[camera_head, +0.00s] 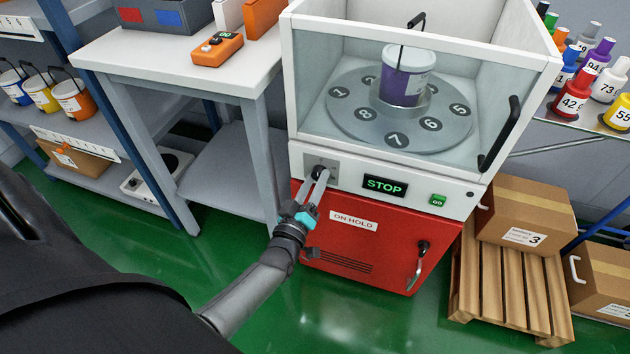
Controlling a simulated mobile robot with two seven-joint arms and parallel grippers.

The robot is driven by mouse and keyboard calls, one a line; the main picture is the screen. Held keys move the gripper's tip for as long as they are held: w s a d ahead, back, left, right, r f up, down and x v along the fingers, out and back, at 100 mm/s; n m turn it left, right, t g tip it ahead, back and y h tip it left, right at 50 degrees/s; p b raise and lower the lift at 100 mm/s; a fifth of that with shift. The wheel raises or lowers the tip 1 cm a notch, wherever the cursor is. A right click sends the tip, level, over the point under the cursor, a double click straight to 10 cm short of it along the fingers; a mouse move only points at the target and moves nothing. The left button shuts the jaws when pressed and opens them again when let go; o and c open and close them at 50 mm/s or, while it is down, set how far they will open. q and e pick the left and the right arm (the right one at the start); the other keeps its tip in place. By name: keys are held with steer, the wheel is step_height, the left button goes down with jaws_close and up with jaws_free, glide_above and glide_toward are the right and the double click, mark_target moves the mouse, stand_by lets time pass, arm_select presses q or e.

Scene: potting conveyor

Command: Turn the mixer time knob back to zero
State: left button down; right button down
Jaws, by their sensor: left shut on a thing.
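The mixer (376,227) is a white and red cabinet with a glass-walled chamber on top. Its time knob (317,172) is a small dark knob on a grey plate (331,163) at the left of the front panel, largely hidden by my fingers. My left gripper (318,181) reaches up from below and is shut on the knob. The knob's pointer and scale cannot be read. A dark display (384,186) shows STOP in green, and a green GO button (437,200) is to its right. My right gripper is not in view.
A purple-labelled bucket (403,82) stands on the numbered turntable (349,117) inside the mixer. A grey workbench (150,60) stands to the left. A pallet (499,285) with a cardboard box (521,228) is at the right. Green floor (300,325) is clear in front.

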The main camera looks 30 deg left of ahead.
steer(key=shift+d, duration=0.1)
arm_select(q)
steer(key=shift+c, duration=2)
jaws_free()
steer(key=shift+s, duration=0.1)
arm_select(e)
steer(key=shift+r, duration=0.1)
arm_select(q)
steer(key=shift+s+d, duration=0.1)
steer(key=shift+s, duration=0.15)
steer(key=p+v, duration=0.4)
steer(key=v, duration=1)
steer(key=shift+s, duration=0.3)
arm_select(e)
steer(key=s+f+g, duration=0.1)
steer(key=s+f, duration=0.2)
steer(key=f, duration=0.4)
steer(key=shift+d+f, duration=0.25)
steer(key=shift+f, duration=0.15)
